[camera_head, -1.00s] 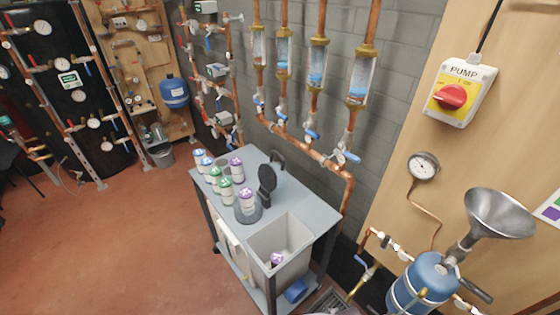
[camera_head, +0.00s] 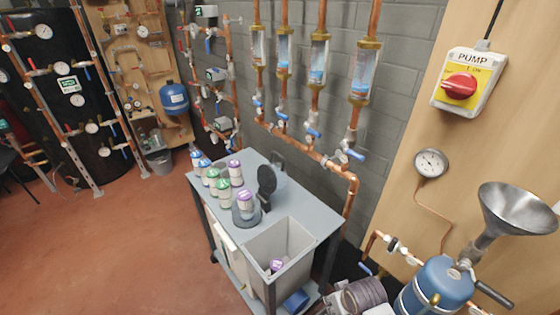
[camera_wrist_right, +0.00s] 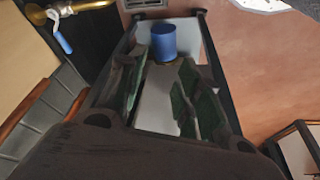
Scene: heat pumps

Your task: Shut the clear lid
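No plainly see-through lid can be made out. A dark round lid (camera_head: 267,180) stands upright, open, at the back edge of a low grey round holder (camera_head: 246,215) on the cart top. A can with a purple label (camera_head: 245,201) sits in the holder. My right arm enters at the bottom of the head view, below and to the right of the cart, well apart from the lid. In the right wrist view my right gripper (camera_wrist_right: 160,95) is open, its green-padded fingers spread with nothing held. My left gripper is not in view.
Several labelled cans (camera_head: 214,180) stand left of the holder on the cart (camera_head: 305,214). A grey bin (camera_head: 292,250) at the cart's front holds a purple-labelled can (camera_head: 276,265). Copper pipes with valves (camera_head: 314,130) run behind. A blue tank (camera_head: 435,285) and funnel (camera_head: 515,215) stand at right.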

